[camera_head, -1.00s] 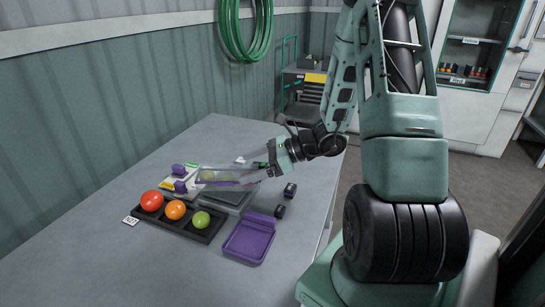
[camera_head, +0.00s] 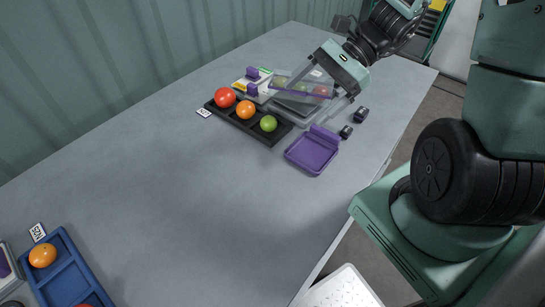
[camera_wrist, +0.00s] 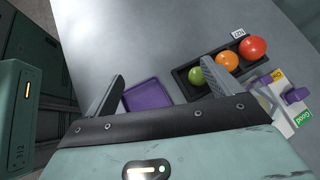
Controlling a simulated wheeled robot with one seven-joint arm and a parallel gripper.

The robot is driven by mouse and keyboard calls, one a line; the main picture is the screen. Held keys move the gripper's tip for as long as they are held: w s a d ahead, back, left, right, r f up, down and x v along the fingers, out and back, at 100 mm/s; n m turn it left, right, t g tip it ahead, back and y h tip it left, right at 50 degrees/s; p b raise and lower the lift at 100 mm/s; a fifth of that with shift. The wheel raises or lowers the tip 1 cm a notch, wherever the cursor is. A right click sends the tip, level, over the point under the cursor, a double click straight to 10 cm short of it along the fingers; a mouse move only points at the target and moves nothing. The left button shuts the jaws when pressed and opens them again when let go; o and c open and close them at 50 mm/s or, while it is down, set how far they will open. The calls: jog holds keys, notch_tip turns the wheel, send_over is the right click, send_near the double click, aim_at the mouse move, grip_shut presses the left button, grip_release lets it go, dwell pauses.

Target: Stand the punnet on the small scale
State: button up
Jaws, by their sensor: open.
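The punnet (camera_head: 283,83) is a clear box with a purple edge and small tomatoes inside. In the head view it sits over the small grey scale (camera_head: 284,113) and looks level; the gripper partly covers it, and I cannot tell whether its base touches the scale everywhere. My gripper (camera_head: 316,97) is open and tilted, with its fingers spread around the punnet's right part.
A black tray (camera_head: 230,117) with red, orange and green tomatoes lies left of the scale. A purple tray (camera_head: 312,155) lies in front. A purple-handled labelled device (camera_head: 243,86) stands behind left. Small black blocks (camera_head: 361,114) lie right. A blue tray (camera_head: 62,265) is lower left; the table between is clear.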

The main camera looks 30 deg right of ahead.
jog(key=s+a+r+n+h, duration=0.1)
jog(key=s+a+n+h, duration=0.4)
jog(key=a+n, duration=0.3)
jog(key=s+a+r+n+g+h, duration=0.1)
jog(key=s+a+n+h, duration=0.4)
jog(key=n, duration=1.1)
jog(key=shift+s+a+r, duration=0.15)
jog(key=shift+s+a, duration=1.25)
jog(key=shift+a, duration=0.7)
notch_tip(320, 180, up, 5)
jog(key=p, duration=0.5)
